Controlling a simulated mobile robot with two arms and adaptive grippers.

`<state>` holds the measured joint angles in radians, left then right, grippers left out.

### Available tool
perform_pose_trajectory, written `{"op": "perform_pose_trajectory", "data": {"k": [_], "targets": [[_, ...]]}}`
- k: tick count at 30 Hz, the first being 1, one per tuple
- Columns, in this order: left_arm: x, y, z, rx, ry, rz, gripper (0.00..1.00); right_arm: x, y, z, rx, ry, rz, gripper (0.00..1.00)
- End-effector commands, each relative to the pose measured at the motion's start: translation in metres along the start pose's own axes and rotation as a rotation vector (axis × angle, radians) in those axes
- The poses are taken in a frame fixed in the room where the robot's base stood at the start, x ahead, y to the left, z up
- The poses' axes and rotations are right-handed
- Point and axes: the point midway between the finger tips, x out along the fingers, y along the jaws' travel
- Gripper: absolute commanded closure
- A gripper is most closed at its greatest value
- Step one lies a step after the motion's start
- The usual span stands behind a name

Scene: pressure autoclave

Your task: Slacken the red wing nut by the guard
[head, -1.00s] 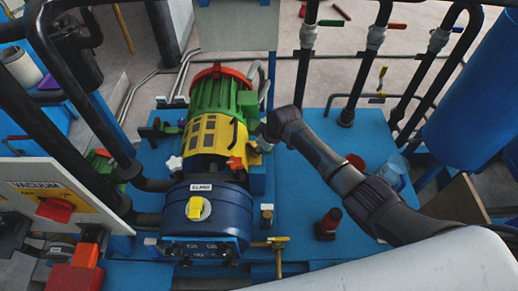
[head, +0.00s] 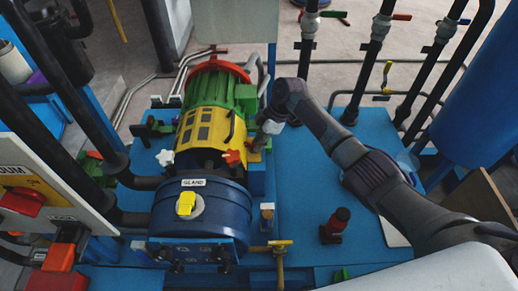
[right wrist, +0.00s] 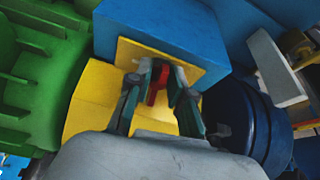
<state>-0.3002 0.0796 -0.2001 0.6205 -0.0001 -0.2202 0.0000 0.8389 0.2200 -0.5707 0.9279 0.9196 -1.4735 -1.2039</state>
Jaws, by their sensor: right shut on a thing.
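The red wing nut (right wrist: 158,83) shows between the fingers of my right gripper (right wrist: 155,92) in the right wrist view, against the yellow guard's flange. My right gripper is shut on it; the fingers hide part of it. In the head view my right gripper (head: 259,140) is at the right side of the yellow guard (head: 205,128), and the red wing nut is hidden there. An orange wing nut (head: 232,157) sits on the guard just left of the gripper, apart from it. My left gripper is not in view.
The green motor (head: 222,92) is behind the guard and the dark blue gland housing (head: 215,220) in front. A white wing nut (head: 165,157) is on the guard's left. Black pipes (head: 378,60) rise behind.

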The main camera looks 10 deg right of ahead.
Motion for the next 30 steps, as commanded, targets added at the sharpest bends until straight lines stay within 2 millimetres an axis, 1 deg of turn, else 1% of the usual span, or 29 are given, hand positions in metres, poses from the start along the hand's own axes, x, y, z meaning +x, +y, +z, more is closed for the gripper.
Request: {"op": "perform_pose_trajectory", "data": {"k": [1, 9, 15, 28, 29, 30], "targets": [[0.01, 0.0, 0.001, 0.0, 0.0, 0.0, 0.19, 0.004, 0.002, 0.002, -0.028, -0.001, -0.01, 1.0], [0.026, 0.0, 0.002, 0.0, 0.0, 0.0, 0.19, 0.002, 0.003, 0.001, -0.139, -0.001, -0.057, 1.0], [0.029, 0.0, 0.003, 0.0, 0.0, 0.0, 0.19, 0.001, 0.003, 0.0, -0.174, -0.001, -0.071, 1.0], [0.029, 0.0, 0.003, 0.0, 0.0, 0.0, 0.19, 0.0, 0.003, 0.0, -0.179, -0.002, -0.074, 1.0], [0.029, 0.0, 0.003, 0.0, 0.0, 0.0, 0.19, 0.0, 0.003, 0.0, -0.179, -0.002, -0.074, 0.74], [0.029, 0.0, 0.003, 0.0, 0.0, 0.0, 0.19, 0.0, 0.003, 0.0, -0.179, -0.002, -0.074, 0.68]]}}
